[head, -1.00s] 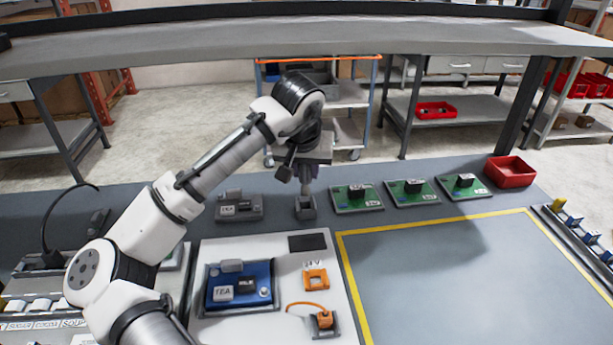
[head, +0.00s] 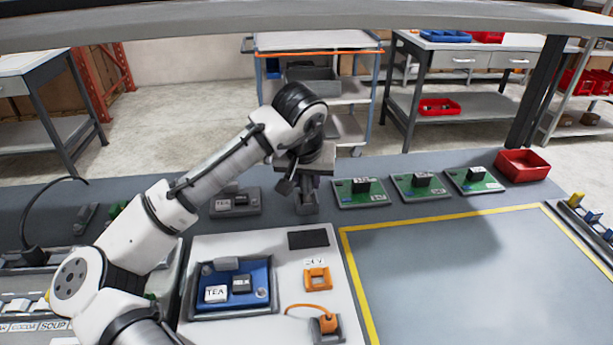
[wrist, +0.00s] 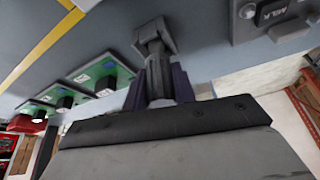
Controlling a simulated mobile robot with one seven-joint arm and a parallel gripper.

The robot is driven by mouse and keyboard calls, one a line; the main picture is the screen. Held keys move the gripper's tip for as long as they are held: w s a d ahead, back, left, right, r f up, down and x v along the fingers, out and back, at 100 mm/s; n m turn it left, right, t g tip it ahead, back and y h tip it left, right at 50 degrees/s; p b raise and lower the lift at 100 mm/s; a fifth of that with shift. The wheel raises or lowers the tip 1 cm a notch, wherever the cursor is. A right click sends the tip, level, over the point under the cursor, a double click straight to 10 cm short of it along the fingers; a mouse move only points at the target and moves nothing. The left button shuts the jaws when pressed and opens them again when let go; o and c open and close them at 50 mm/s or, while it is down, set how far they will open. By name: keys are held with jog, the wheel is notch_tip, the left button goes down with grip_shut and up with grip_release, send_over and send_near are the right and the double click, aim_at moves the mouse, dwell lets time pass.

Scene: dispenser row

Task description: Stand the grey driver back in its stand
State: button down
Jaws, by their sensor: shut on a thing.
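My gripper (head: 306,186) points down at the back of the bench and is shut on the grey driver. In the wrist view the grey driver (wrist: 157,74) shows between the two dark fingers of my gripper (wrist: 157,86). The driver's lower end meets the small grey stand (wrist: 154,37). In the head view the stand (head: 307,207) sits directly below the gripper, and the driver looks upright and lined up with it. My gripper hides most of the driver there. How deep its tip sits in the stand cannot be told.
A grey module (head: 236,203) lies just left of the stand. Several green circuit boards (head: 358,192) and a red bin (head: 522,164) stand to the right. In front are a blue board (head: 235,287), an orange part (head: 317,279) and an open yellow-edged area (head: 460,270).

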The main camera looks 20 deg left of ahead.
jog(key=c, duration=1.1)
grip_release()
jog(key=shift+c, duration=0.2)
jog(key=shift+r, duration=0.3)
jog(key=b+v, duration=0.1)
jog(key=v, duration=1.1)
jog(key=shift+r, duration=0.4)
